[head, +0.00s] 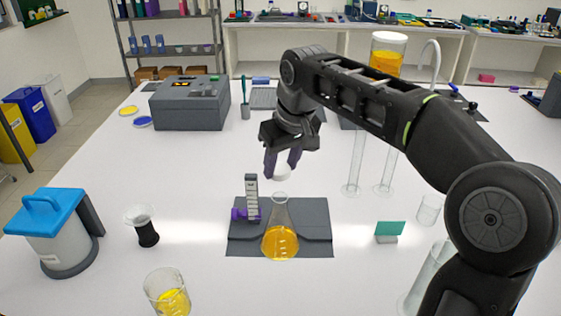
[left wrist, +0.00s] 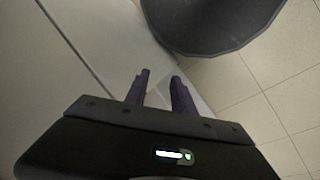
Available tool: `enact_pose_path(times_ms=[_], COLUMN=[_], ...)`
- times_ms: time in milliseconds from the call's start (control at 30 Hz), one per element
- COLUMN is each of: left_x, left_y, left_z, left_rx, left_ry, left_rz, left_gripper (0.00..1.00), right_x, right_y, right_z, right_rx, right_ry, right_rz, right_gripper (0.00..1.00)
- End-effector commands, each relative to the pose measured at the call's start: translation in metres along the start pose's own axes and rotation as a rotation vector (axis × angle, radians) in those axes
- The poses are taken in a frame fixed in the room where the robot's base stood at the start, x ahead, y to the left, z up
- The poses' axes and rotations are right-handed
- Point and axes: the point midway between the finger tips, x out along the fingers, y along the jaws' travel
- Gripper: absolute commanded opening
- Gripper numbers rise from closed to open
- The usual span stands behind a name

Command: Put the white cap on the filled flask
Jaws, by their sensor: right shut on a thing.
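The filled flask (head: 281,240), a conical glass flask with orange-yellow liquid, stands upright on a dark grey mat (head: 318,222) in the head view. Its narrow mouth is uncovered. My right gripper (head: 282,168) is shut on the white cap (head: 282,173). It holds the cap above the flask mouth, apart from it. My left gripper (left wrist: 159,88) shows only in the left wrist view. Its two purple fingers are apart with nothing between them, over the floor and a pale surface.
A grey upright piece with a purple clamp (head: 245,214) stands just left of the flask. Tall glass cylinders (head: 356,165) stand behind at right.

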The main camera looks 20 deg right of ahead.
Motion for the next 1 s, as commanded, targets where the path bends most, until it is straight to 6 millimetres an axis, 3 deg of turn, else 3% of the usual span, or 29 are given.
enact_pose_path(times_ms=[600, 1000], left_x=[0.038, 0.042], left_y=[-0.01, -0.011], left_z=[-0.006, -0.007], left_rx=[0.01, 0.012], left_ry=[0.012, 0.015], left_rz=[0.013, 0.016], left_gripper=[0.3, 0.3], right_x=[0.048, 0.054], right_y=[0.0, 0.0], right_z=[0.015, 0.017], right_rx=[0.0, 0.0], right_ry=[0.0, 0.0], right_rz=[0.0, 0.0], right_gripper=[0.07, 0.07])
